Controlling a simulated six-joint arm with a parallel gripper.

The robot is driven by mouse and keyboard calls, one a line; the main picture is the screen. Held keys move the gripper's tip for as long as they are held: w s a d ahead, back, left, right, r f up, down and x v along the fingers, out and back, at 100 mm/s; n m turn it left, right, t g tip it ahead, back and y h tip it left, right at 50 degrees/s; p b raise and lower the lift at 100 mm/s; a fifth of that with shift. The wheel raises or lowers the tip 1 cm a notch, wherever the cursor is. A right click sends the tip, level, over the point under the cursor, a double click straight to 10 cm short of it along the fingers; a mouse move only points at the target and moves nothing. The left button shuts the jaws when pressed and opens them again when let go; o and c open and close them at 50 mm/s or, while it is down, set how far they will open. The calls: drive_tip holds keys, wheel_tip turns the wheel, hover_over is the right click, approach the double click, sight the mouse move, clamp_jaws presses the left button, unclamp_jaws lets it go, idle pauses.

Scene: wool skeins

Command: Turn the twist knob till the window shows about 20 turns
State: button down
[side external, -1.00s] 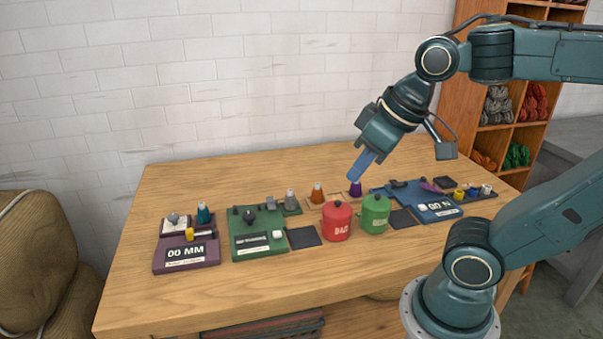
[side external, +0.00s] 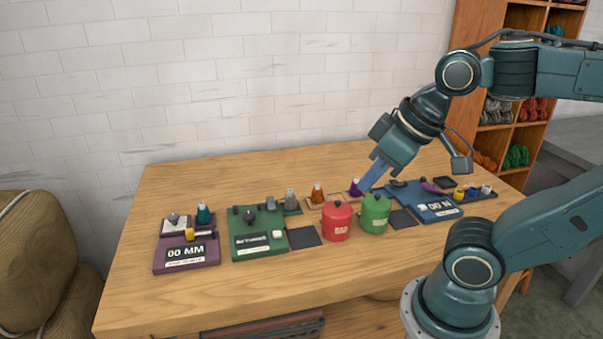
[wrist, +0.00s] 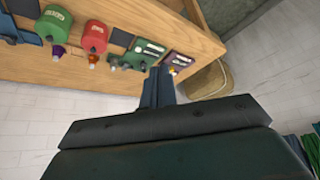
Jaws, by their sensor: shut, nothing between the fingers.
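A green device (side external: 258,244) with a dark display window (side external: 251,239) stands left of centre on the table. A dark round knob (side external: 249,217) sits on its upper part; I take it for the twist knob, but its label is too small to read. The window's writing cannot be read. The green device also shows in the wrist view (wrist: 137,60). My gripper (side external: 363,190) is shut and empty, pointing down-left beside the purple-topped cone, well to the right of the knob. Its shut fingers also show in the wrist view (wrist: 158,85).
A purple device (side external: 186,254) reading "00 MM" stands at left; a blue device (side external: 432,208) reading "00 N" stands at right. A red canister (side external: 337,222) and a green canister (side external: 375,215) stand between. Small cones, orange (side external: 318,194) and purple (side external: 355,188), stand behind. The front table is clear.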

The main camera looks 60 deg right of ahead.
drive_tip(key=c, duration=2.1)
unclamp_jaws()
drive_tip(key=o, duration=1.1)
drive_tip(key=shift+w+r, duration=0.2)
drive_tip(key=shift+w, duration=0.15)
drive_tip(key=shift+c, duration=0.2)
drive_tip(key=shift+o, duration=0.6)
drive_tip(key=w+r+n+g, duration=0.1)
drive_tip(key=w+r+n, duration=0.2)
drive_tip(key=w, duration=0.9)
drive_tip(key=shift+d+n+y, duration=0.4)
drive_tip(key=shift+d+n, duration=0.05)
drive_tip(key=shift+n, duration=0.05)
drive_tip(key=w+d+f+n+g+y, duration=0.1)
drive_tip(key=w+d+f+n, duration=0.3)
drive_tip(key=w, duration=0.6)
drive_tip(key=w+d+f+n+g+y, duration=0.1)
drive_tip(key=w+d+f+n, duration=0.1)
drive_tip(key=w+d+f, duration=0.55)
drive_tip(key=w+d+f+n+g+y, duration=0.1)
drive_tip(key=w+d+f+n, duration=0.2)
drive_tip(key=w+d+f, duration=0.3)
wheel_tip(320, 180, down, 3)
drive_tip(key=shift+d+f+n, duration=0.15)
drive_tip(key=shift+d+n, duration=0.1)
drive_tip(key=shift+n, duration=0.05)
drive_tip(key=shift+w, duration=0.1)
